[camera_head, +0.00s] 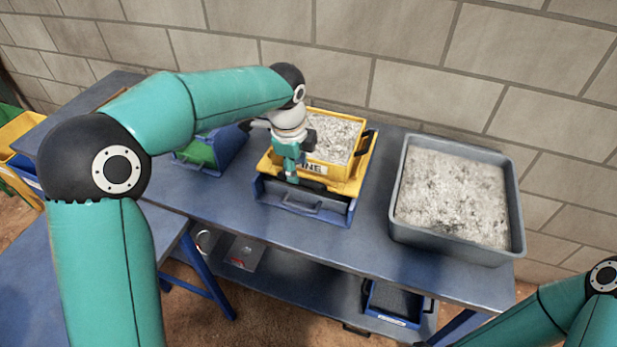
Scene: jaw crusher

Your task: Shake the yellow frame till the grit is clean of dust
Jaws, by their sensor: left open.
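The yellow frame (352,187) sits on top of a blue tray (330,211) on the workbench. It holds pale grey grit (335,138), and a label ending in "INE" shows on its front. Black handles stand at its right and front sides. My left gripper (291,177) is over the frame's front left part, pointing down near the front handle, and is open. Whether its fingers are around the handle cannot be told. The gripper and wrist hide the frame's left part. My right arm enters at the lower right, and its gripper is out of view.
A grey tub (400,235) full of pale grit stands on the right of the workbench (240,200). A blue bin with green inside (205,152) stands left of the frame. A small blue tray (395,303) is on the lower shelf. A block wall closes the back.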

